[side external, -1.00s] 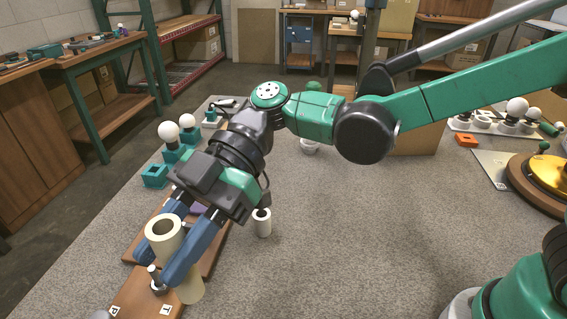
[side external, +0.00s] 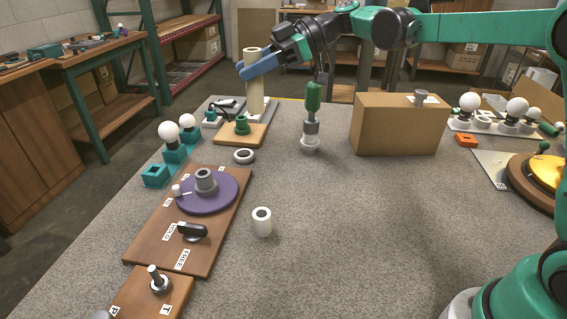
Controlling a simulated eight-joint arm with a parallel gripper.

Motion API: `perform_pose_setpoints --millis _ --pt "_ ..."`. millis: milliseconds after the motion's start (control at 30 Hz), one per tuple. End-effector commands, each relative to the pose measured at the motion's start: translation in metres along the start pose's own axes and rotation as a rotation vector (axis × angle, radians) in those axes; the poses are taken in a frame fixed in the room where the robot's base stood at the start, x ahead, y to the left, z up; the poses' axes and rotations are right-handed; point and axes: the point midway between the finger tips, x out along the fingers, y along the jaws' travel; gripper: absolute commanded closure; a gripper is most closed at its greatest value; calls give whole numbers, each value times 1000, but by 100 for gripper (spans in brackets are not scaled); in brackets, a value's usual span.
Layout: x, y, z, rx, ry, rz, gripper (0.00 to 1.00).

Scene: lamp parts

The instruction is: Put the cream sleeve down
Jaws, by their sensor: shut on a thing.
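The cream sleeve (side external: 255,92) is a tall hollow tube, upright at the back left of the table. My gripper (side external: 257,66) has its blue fingers shut around the sleeve's upper part. The sleeve's lower end is at a light grey plate (side external: 268,107), behind the green post; I cannot tell whether it touches the plate.
A green post on a wooden base (side external: 258,139) stands just in front of the sleeve. A white ring (side external: 244,156), a green-handled tool (side external: 313,97) and a cardboard box (side external: 398,130) are nearby. A wooden board (side external: 150,245) lies front left.

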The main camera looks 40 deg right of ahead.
Motion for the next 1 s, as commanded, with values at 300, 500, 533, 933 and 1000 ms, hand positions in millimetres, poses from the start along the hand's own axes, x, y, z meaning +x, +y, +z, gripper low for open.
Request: perform_pose_setpoints --millis 300,500,533,933,1000 --pt "-64 53 30 78 1 189 100" --pt "-54 55 64 81 0 197 100" --pt "-50 55 72 81 0 197 100" --pt "-10 54 168 81 1 195 100" --pt "-6 54 175 81 1 195 100"
